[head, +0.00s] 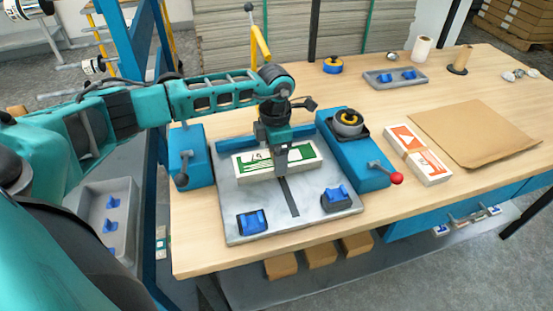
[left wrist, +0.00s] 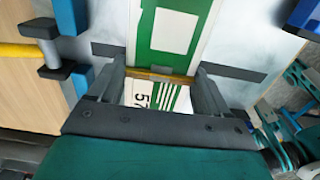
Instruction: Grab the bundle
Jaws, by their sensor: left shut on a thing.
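A white bundle with a green printed top (head: 248,162) lies across the grey plate (head: 240,213) of the teal-sided machine. My left gripper (head: 281,163) reaches down over the bundle's middle and is shut on it. In the left wrist view the two fingers (left wrist: 158,78) stand on either side of the green and white bundle (left wrist: 174,32), with a thin tan band across it between them. A second bundle, orange and white with a paper band (head: 420,158), lies on the table to the right. My right gripper is not in view.
A red-knobbed lever (head: 396,178) and a tape roll (head: 347,120) are on the machine's right block. Blue clamps (head: 252,222) sit on the plate's front. Brown paper (head: 478,132) covers the right of the table; a grey tray (head: 396,77) lies behind.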

